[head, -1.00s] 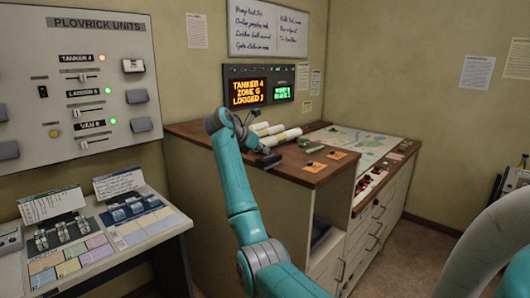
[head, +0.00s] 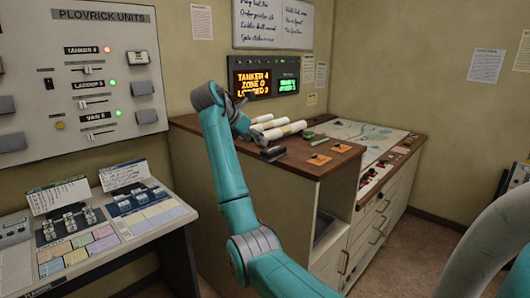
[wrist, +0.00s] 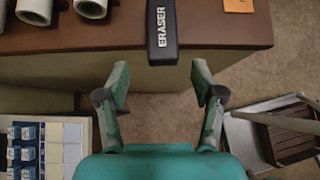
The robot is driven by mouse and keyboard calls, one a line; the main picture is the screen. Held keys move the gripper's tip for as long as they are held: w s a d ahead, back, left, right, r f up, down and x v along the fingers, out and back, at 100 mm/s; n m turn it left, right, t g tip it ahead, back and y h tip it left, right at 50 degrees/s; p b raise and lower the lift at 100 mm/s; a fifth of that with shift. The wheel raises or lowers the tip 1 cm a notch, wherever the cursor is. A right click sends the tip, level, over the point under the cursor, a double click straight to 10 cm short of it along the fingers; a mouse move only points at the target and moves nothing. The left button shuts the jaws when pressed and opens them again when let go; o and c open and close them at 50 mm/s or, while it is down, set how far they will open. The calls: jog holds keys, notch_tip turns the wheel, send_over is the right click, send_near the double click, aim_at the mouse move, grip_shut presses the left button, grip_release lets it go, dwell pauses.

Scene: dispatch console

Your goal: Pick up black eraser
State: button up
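The black eraser (head: 272,154) lies near the front edge of the brown cabinet top (head: 318,172). In the wrist view the eraser (wrist: 162,35), lettered ERASER, extends over the edge at the top of the picture. My gripper (wrist: 160,78) is open and empty, its two fingers spread either side of the eraser's line but short of its near end. In the head view my gripper shows small and dark above and left of the eraser; its fingers are hard to make out there.
White paper rolls (head: 279,131) lie behind the eraser, close to its left in the wrist view. Orange cards (head: 318,160) and a green item (head: 309,135) lie to the right. A map panel (head: 362,136) is farther right. A sloped control desk (head: 88,237) stands at left.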

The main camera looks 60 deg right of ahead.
aim_at(273, 149)
jog(key=shift+y, duration=0.3)
jog(key=x, duration=0.3)
jog(key=d+r+x, duration=0.1)
jog(key=x, duration=0.7)
jog(key=shift+s+d+r, duration=0.15)
jog(key=shift+s+r, duration=0.1)
jog(key=shift+c, duration=0.2)
jog(key=c, duration=1.2)
